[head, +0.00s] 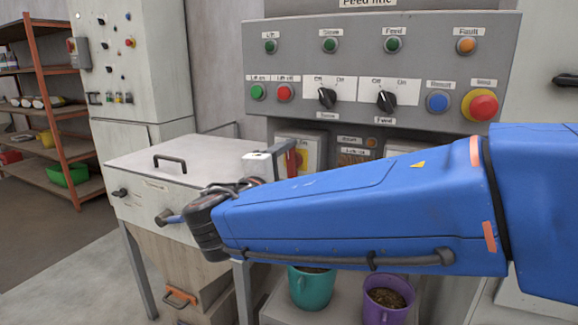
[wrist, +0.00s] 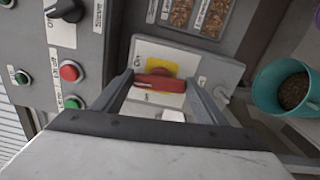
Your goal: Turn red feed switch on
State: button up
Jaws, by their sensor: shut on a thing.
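The red feed switch (wrist: 158,82) is a red handle on a yellow plate, set on a pale switch panel (wrist: 225,72). In the wrist view the handle lies crosswise, with small labels near its left end, one seeming to read "On". My gripper (wrist: 160,80) has a finger at each end of the handle and is shut on it. In the head view my gripper (head: 288,150) reaches the panel below the console, and its fingers and my arm hide much of the switch. A bit of yellow plate (head: 301,154) shows beside it.
A grey console (head: 360,112) with lamps, push buttons, black knobs and a red stop button (head: 482,105) stands above. A lidded hopper (head: 180,158) is at left. A teal bucket (head: 311,288) and a purple bucket (head: 385,300) of pellets stand below my arm.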

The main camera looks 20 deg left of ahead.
jog(key=shift+f+m, duration=0.1)
jog(key=shift+m, duration=0.6)
jog(key=o, duration=1.1)
jog(key=shift+c, duration=0.2)
jog(key=s+a, duration=0.1)
jog(key=s, duration=1.6)
jog(key=shift+s+a, duration=0.15)
jog(key=shift+s, duration=0.05)
jog(key=shift+s, duration=0.1)
